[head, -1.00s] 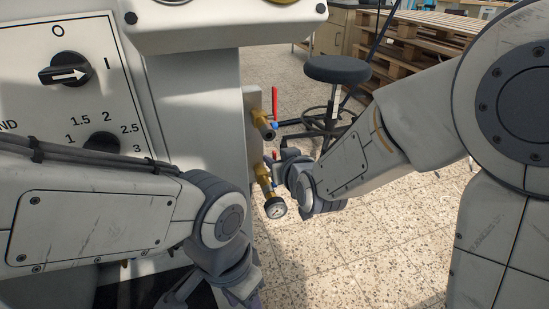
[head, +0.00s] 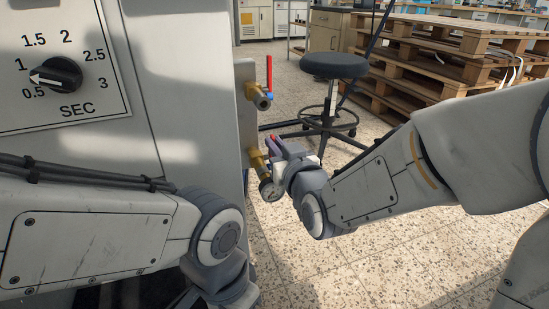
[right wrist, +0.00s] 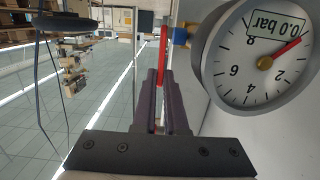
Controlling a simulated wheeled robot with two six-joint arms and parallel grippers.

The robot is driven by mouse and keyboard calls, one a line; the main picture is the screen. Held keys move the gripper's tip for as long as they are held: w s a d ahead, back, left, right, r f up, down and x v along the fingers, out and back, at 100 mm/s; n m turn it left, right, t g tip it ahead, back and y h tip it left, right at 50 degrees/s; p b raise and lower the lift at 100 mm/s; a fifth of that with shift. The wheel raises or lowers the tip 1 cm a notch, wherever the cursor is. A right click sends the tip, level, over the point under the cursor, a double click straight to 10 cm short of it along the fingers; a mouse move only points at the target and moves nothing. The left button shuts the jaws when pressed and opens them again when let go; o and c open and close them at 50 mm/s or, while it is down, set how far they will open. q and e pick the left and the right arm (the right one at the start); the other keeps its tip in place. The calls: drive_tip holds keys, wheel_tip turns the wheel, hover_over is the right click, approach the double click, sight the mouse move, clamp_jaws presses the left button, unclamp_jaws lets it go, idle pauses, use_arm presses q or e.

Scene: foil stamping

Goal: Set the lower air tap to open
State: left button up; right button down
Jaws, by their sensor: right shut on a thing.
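The lower air tap (head: 257,160) is a brass valve on the side of the white machine, below an upper brass tap. My right gripper (head: 279,147) is shut on its red lever, and only a little red shows at the jaws in the head view. In the right wrist view the red lever (right wrist: 163,45) stands between the two dark fingers (right wrist: 161,95) and sticks out past their tips. Most of the lower lever is hidden in the head view. My left arm crosses the lower left, with its gripper out of the picture.
The upper tap (head: 258,97) has a red lever pointing up, just above my right gripper. A round gauge (right wrist: 262,60) marked 0.0 bar is close beside the fingers. A dark stool (head: 334,66) and wooden pallets (head: 440,60) stand behind. A dial (head: 56,76) is at left.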

use_arm(q)
wheel_tip(320, 180, down, 5)
drive_tip(key=b, duration=0.3)
drive_tip(key=shift+r, duration=0.2)
use_arm(e)
drive_tip(key=shift+s+d+f+t+y, duration=0.2)
drive_tip(key=shift+s+f+t+y, duration=0.25)
drive_tip(key=shift+t, duration=0.55)
drive_tip(key=c, duration=1)
unclamp_jaws()
drive_tip(key=shift+o, duration=0.2)
